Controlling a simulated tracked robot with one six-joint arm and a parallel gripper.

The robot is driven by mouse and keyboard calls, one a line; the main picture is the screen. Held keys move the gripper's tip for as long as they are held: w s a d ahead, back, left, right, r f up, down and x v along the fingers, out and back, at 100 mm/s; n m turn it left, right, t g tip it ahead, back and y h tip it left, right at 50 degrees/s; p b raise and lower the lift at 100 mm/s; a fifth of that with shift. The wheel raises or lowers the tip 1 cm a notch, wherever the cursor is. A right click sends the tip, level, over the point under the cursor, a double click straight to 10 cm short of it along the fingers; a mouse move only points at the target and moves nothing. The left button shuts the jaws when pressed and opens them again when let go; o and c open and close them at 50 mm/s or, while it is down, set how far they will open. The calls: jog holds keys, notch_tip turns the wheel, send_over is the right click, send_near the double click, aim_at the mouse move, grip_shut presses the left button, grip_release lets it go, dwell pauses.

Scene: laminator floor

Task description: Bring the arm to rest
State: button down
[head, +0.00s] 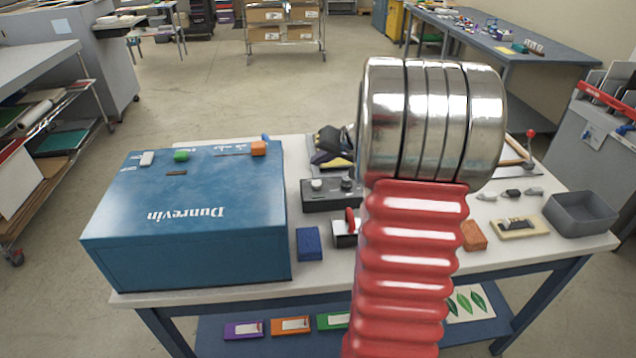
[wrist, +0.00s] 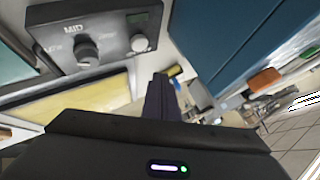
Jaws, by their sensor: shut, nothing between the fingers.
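My arm rises in the middle of the head view, with a red ribbed sleeve and shiny metal rings, over the white table (head: 215,290). In the wrist view my gripper (wrist: 160,98) shows as dark fingers close together, with nothing between them. In the head view the arm hides much of the table behind it. I cannot make out the fingertips clearly there. The grey control box (head: 322,198) stands left of the arm; in the wrist view it shows at upper left (wrist: 100,42), with two knobs and the word MID.
The blue Dunrevin machine (head: 190,245) fills the table's left side. A blue block (head: 309,243), an orange-brown block (head: 473,236), a cream plate with a dark handle (head: 518,228) and a grey bin (head: 582,215) also stand there. A red-knobbed lever (head: 530,140) stands at the back right.

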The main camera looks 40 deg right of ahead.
jog(key=shift+r, duration=0.65)
